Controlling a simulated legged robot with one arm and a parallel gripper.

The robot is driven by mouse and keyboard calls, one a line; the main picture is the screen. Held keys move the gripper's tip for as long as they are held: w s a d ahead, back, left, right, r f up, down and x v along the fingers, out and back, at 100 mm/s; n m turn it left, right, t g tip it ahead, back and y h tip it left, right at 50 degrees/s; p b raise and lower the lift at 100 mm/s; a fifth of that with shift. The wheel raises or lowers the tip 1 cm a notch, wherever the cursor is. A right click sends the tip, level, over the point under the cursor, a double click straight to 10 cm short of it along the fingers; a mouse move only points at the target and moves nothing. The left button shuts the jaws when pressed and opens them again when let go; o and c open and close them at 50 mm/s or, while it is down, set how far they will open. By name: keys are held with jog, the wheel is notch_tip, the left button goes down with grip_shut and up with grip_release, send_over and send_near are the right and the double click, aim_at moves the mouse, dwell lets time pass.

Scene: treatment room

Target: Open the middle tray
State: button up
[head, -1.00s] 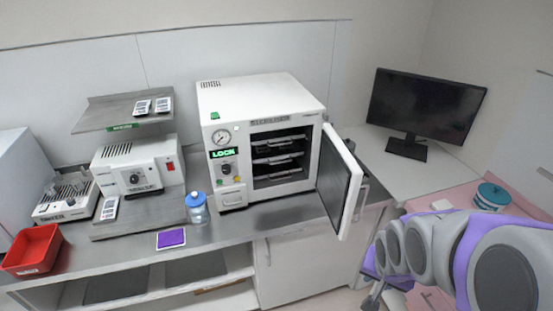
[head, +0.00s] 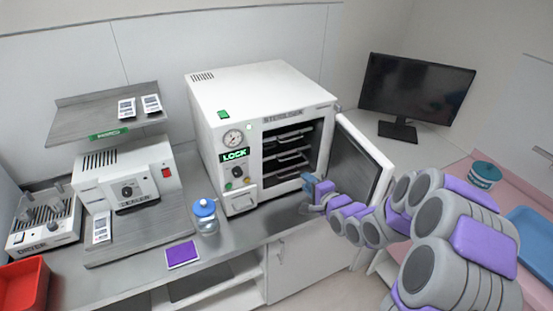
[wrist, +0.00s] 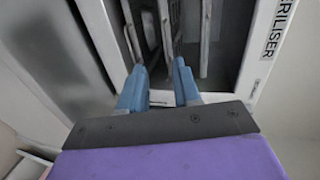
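The white steriliser (head: 255,100) stands on the counter with its door (head: 362,160) swung open to the right. Inside are three stacked trays. The middle tray (head: 290,159) is between the other two and appears pushed in. My gripper (head: 310,184) is just in front of the opening, at its lower right. In the wrist view the picture is turned sideways, and the blue fingers of my gripper (wrist: 158,67) are apart and point at the trays. The middle tray (wrist: 166,28) lines up with the gap between them. I cannot tell whether the fingers touch it.
The open door stands close to the right of my arm. A blue-lidded jar (head: 205,216) and a purple pad (head: 182,254) are on the counter left of the steriliser. A sealer (head: 128,180) and red bin (head: 22,287) are further left; a monitor (head: 416,95) stands at right.

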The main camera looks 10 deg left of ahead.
jog(key=w+d, duration=0.3)
jog(key=d, duration=0.1)
jog(key=w+a+f, duration=0.1)
jog(key=w+a, duration=0.2)
jog(key=a, duration=0.1)
jog(key=w+a+f+b, duration=0.1)
jog(key=w+a, duration=0.3)
jog(key=w+a+f+b, duration=0.1)
jog(key=w+a, duration=0.3)
jog(key=a, duration=0.1)
jog(key=shift+w+f, duration=0.1)
jog(key=shift+f, duration=0.15)
jog(key=d, duration=0.3)
jog(key=shift+d+r, duration=0.1)
jog(key=shift+r, duration=0.1)
jog(key=shift+c, duration=0.6)
jog(key=shift+d, duration=0.35)
jog(key=shift+c, duration=1.6)
jog(key=shift+a, duration=0.4)
jog(key=shift+c, duration=0.6)
jog(key=shift+a+f, duration=0.15)
jog(key=shift+a, duration=0.7)
grip_shut()
jog(key=shift+d, duration=0.1)
jog(key=shift+d, duration=0.25)
